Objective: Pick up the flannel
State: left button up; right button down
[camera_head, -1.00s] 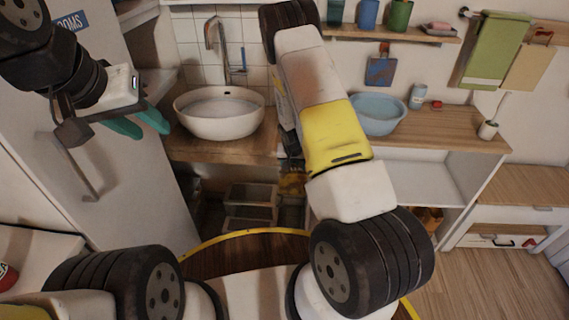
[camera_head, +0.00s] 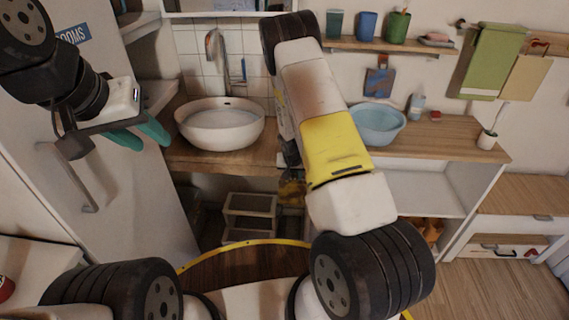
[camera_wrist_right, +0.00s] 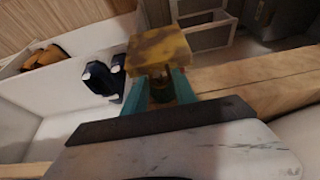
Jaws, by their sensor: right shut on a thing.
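In the right wrist view, my right gripper (camera_wrist_right: 160,88) has its teal fingers closed on a yellow-brown, block-like thing (camera_wrist_right: 158,50), which may be the folded flannel. The thing is held at the fingertips, in front of a white open cabinet. In the head view only a bit of yellow (camera_head: 292,190) shows low beside my right arm, below the counter edge; the arm hides most of that gripper. My left gripper (camera_head: 150,138) is at the upper left in front of the pale door, its teal fingers apart and empty.
A white sink (camera_head: 220,128) and a blue basin (camera_head: 378,128) stand on the wooden counter (camera_head: 440,135). Grey crates (camera_head: 248,212) sit below. Green and beige towels (camera_head: 490,60) hang at the right. A shelf (camera_head: 385,47) holds cups. Wooden floor (camera_head: 490,292) is free at lower right.

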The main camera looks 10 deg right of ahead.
jog(key=shift+r, duration=0.45)
jog(key=s+a, duration=0.2)
jog(key=s, duration=0.6)
jog(key=s+a, duration=0.3)
jog(key=s, duration=0.6)
jog(key=shift+s, duration=0.15)
jog(key=shift+r, duration=0.1)
jog(key=c, duration=1.8)
grip_release()
jog(key=shift+c, duration=0.5)
